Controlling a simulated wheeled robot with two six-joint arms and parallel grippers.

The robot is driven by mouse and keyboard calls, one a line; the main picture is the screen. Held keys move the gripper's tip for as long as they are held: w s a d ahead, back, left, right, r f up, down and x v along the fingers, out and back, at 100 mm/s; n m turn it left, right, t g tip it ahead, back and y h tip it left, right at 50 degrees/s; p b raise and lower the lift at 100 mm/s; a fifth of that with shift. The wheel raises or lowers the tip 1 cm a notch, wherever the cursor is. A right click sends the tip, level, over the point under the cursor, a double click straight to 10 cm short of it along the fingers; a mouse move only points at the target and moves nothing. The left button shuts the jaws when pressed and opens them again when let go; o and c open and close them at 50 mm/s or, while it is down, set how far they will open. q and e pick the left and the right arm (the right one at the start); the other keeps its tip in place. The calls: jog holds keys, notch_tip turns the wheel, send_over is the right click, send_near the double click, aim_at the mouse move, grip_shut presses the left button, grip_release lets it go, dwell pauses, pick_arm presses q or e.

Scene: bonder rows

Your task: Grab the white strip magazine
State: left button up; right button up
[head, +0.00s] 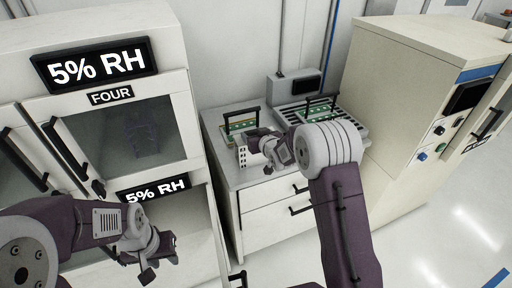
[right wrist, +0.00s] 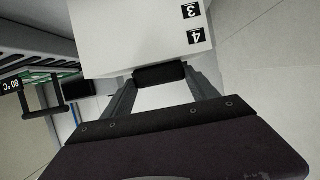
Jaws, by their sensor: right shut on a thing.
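In the head view the magazine (head: 243,157) shows as a small white block with dark slots at the counter's front left, partly hidden by my right gripper (head: 264,148). My left gripper (head: 158,262) hangs in front of the cabinet, apart from everything; its fingers are too small to read.
The counter (head: 225,178) carries two green boards with black handles, the left one (head: 240,126) and the right one (head: 320,108). A dry cabinet (head: 140,130) marked FOUR stands left, a large beige machine (head: 400,110) right. White floor is free in front.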

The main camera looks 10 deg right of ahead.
grip_shut()
jog(key=shift+r, duration=0.15)
